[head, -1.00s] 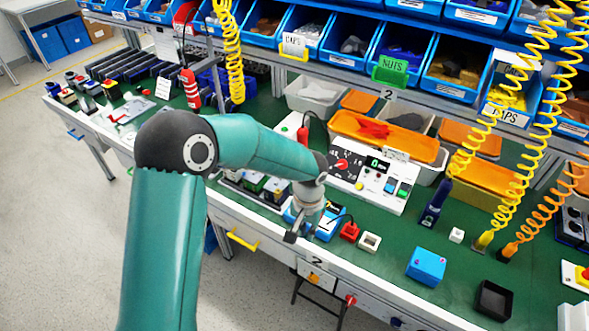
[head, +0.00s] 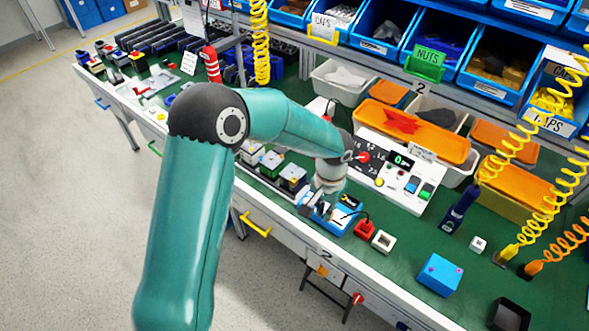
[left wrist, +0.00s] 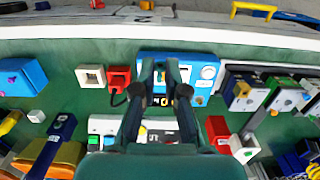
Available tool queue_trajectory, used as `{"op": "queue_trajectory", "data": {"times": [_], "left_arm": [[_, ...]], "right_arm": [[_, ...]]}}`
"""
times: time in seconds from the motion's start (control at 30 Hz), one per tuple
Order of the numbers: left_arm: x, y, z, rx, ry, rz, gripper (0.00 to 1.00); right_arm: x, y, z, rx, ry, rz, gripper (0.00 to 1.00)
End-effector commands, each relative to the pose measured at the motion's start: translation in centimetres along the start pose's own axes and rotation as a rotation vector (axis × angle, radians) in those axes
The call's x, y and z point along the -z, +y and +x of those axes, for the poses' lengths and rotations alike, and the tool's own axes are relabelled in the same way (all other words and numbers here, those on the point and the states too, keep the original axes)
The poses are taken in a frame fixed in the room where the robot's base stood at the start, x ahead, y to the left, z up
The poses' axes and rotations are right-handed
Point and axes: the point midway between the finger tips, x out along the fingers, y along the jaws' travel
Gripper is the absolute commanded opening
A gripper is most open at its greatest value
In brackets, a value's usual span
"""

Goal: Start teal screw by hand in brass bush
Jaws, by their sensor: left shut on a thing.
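My left gripper (head: 318,212) is over the blue fixture (head: 346,217) near the bench's front edge. In the left wrist view its two dark fingers (left wrist: 160,64) reach over the blue fixture (left wrist: 190,60), which has a round white part at its right. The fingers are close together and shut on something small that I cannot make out. I cannot make out the teal screw or the brass bush in either view; the fingers hide part of the fixture. My right gripper is not in view.
A red block (head: 364,228) and a white square ring (head: 383,241) stand just right of the fixture. A control panel (head: 394,172) stands behind. A blue box (head: 440,274) is further right. Small modules (head: 271,162) stand left. Yellow coiled hoses hang at the right.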

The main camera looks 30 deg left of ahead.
Motion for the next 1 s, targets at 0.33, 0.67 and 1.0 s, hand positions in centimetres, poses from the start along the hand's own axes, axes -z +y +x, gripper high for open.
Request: {"op": "queue_trajectory", "data": {"times": [0.33,0.67,1.0], "left_arm": [[-1.5,-7.6,4.7,0.122,-0.311,0.619,0.0],[0.5,-14.5,4.6,0.647,-0.673,1.36,0.0],[4.9,-15.9,2.7,1.286,-0.741,1.718,0.0]], "right_arm": [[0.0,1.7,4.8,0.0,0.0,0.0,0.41],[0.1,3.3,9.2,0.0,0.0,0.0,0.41],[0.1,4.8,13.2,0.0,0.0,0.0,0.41]]}}
